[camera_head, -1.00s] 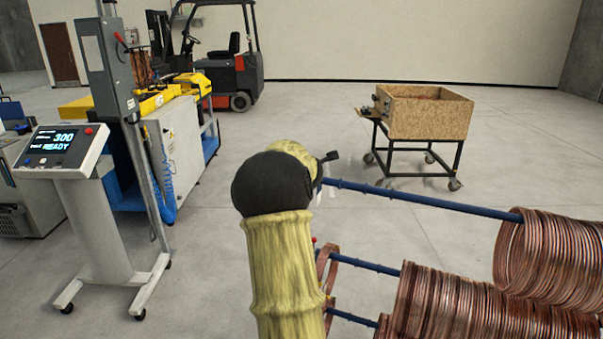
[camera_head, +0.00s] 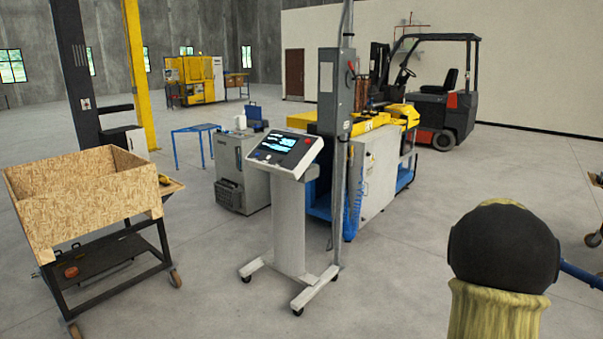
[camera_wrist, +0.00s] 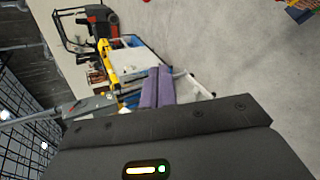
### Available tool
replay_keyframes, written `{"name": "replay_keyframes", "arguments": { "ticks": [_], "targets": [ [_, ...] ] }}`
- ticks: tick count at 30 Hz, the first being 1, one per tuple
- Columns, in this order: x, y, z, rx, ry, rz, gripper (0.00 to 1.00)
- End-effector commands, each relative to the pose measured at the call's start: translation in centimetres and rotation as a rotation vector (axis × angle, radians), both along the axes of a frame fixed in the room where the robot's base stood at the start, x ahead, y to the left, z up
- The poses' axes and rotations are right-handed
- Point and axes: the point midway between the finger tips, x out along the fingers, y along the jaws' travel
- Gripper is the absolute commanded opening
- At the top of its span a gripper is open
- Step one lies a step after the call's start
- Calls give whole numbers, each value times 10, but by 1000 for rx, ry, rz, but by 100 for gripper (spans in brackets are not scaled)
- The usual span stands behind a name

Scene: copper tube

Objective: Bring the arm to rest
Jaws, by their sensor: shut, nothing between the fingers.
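My gripper (camera_wrist: 160,74) shows in the wrist view as two purple fingers pressed side by side, with nothing between them. In the head view my arm, with a yellow sleeve and a black rounded joint, stands at the lower right edge. My gripper itself does not show in the head view. The wrist view looks out tilted, with the yellow and white machine (camera_wrist: 124,66) and the forklift (camera_wrist: 97,28) beyond the fingers.
A control console (camera_head: 290,200) on a wheeled stand is in the middle. The machine (camera_head: 375,160) and forklift (camera_head: 440,90) stand behind it. A wooden box (camera_head: 85,190) on a wheeled cart is at left. A blue bar (camera_head: 580,275) shows beside my arm.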

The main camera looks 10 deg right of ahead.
Motion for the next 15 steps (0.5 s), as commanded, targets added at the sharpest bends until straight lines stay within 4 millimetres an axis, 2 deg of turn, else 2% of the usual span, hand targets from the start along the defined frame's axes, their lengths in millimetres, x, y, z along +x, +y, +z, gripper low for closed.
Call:
{"name": "replay_keyframes", "arguments": {
  "ticks": [1, 3, 8, 11, 15],
  "targets": [
    [-1, 31, -9, 105, -31, -36, 0],
    [-7, 71, -25, 259, -65, -104, 0],
    [-31, 161, -58, 570, -88, -265, 0],
    [-55, 215, -77, 734, -71, -368, 0],
    [-99, 286, -102, 927, -19, -528, 0]
  ]
}}
